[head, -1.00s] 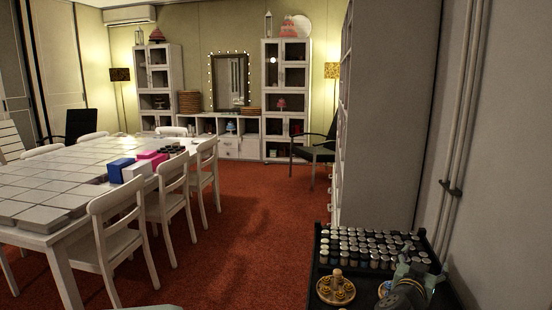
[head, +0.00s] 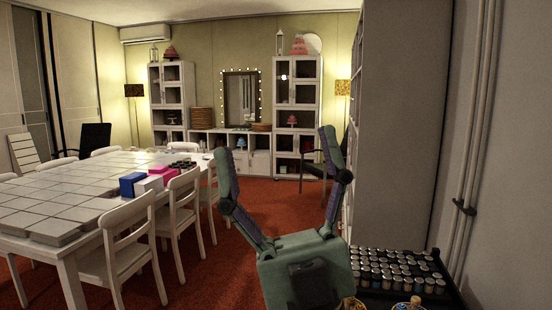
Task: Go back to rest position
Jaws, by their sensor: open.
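My gripper (head: 280,165) is in the lower middle of the head view. It is green with dark finger pads, points upward, and its two fingers are spread wide. Nothing is between them. It stands in front of the red carpet and the far cabinets, left of the dark tray (head: 452,297) of small jars. The gripper's body hides part of the tray's left side.
A long white table (head: 62,264) with flat white boxes and white chairs (head: 130,245) stands at the left. A tall cabinet side (head: 405,130) and a wall with pipes (head: 470,150) close off the right. Red carpet (head: 200,280) is open between.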

